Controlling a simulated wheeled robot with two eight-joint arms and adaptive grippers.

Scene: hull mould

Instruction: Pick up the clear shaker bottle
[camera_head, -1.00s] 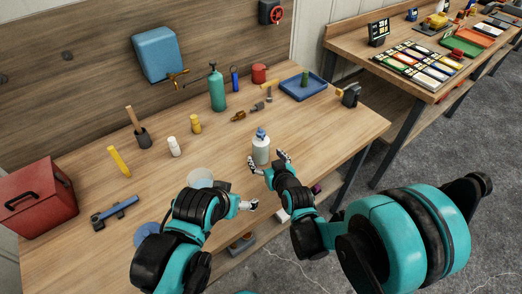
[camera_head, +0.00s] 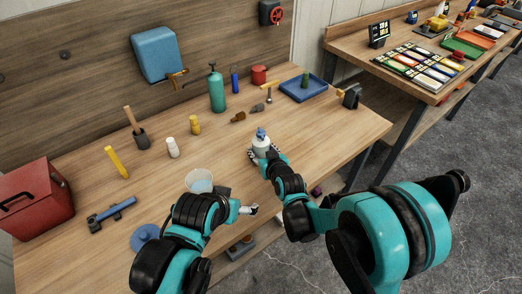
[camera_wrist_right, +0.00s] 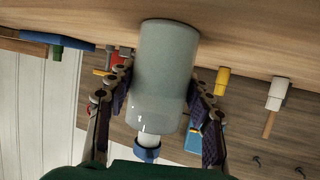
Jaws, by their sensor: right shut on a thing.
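The clear shaker bottle (camera_head: 261,144) with a blue cap stands upright near the front middle of the bench. My right gripper (camera_head: 264,155) is around its body, one finger on each side, and shut on it. In the right wrist view, upside down, the pale bottle (camera_wrist_right: 163,75) sits between the two fingers of the right gripper (camera_wrist_right: 160,100), its base at the wood top and its blue cap towards me. My left gripper (camera_head: 250,210) is at the bench's front edge, apart from the bottle; its opening is too small to tell.
A clear cup (camera_head: 200,180) and a blue disc (camera_head: 146,236) lie near my left arm. The bench around the shaker bottle is mostly clear.

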